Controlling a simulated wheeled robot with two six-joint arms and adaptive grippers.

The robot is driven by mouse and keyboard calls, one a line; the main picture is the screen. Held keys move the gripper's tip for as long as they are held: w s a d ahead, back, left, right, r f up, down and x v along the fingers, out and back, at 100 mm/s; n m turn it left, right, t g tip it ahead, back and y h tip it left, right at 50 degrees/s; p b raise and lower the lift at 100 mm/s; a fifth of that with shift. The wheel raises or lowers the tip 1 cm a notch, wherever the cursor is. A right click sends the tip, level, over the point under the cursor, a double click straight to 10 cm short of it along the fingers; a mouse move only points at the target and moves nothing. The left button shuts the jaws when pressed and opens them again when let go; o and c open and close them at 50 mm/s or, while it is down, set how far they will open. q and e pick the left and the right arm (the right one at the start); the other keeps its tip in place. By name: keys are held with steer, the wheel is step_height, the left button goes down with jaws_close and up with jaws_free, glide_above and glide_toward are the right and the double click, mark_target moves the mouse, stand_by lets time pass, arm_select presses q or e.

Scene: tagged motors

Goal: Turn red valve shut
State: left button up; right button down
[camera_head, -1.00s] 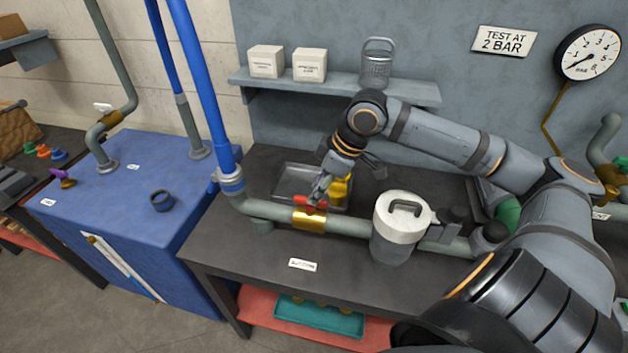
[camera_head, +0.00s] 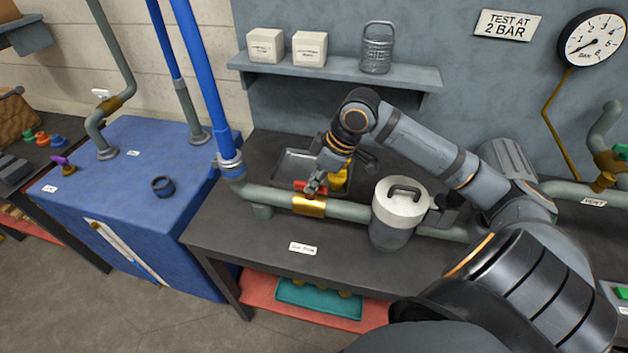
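The red valve handle (camera_head: 300,186) sits on top of a brass valve body (camera_head: 309,205) in the grey-green pipe that runs along the dark bench. The handle appears to lie roughly along the pipe. My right gripper (camera_head: 316,187) reaches down from above, with its fingertips at the handle and partly covering it. The fingers are too small and overlapped to tell whether they are closed on the handle. My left gripper is not in view.
A lidded grey jug (camera_head: 392,232) stands close to the pipe, right of the valve. A metal tray (camera_head: 290,160) and a yellow object (camera_head: 345,172) are behind the valve. A blue pipe (camera_head: 203,85) rises at left. The bench front (camera_head: 255,250) is mostly clear.

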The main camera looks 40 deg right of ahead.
stand_by(0.3)
steer(key=shift+s+a+r+m+p, duration=0.1)
steer(key=shift+r+m+p, duration=0.1)
steer(key=shift+m+p, duration=0.55)
steer(key=shift+a+m+t+h+p, duration=0.1)
steer(key=shift+m+t+h+p, duration=0.2)
steer(key=shift+m+h+p, duration=0.5)
steer(key=m+p, duration=0.2)
steer(key=m, duration=0.1)
steer(key=shift+a+m+h+p, duration=0.15)
steer(key=shift+m+h+p, duration=0.1)
steer(key=shift+h+p, duration=0.1)
steer(key=m+h+p, duration=0.1)
steer(key=m+p, duration=0.1)
steer(key=shift+a+m, duration=0.1)
steer(key=shift+m, duration=0.2)
steer(key=m+h+p, duration=0.1)
steer(key=m+p, duration=0.2)
steer(key=p, duration=0.1)
steer(key=m+h+p, duration=0.1)
steer(key=m+p, duration=0.2)
steer(key=p, duration=0.1)
steer(key=shift+a+m+g+h, duration=0.2)
steer(key=shift+m+g+h, duration=0.05)
steer(key=shift+m+g, duration=0.15)
steer(key=shift+f+m+g+h+p, duration=0.15)
steer(key=shift+m+g+h+p, duration=0.15)
steer(key=shift+m+p, duration=0.9)
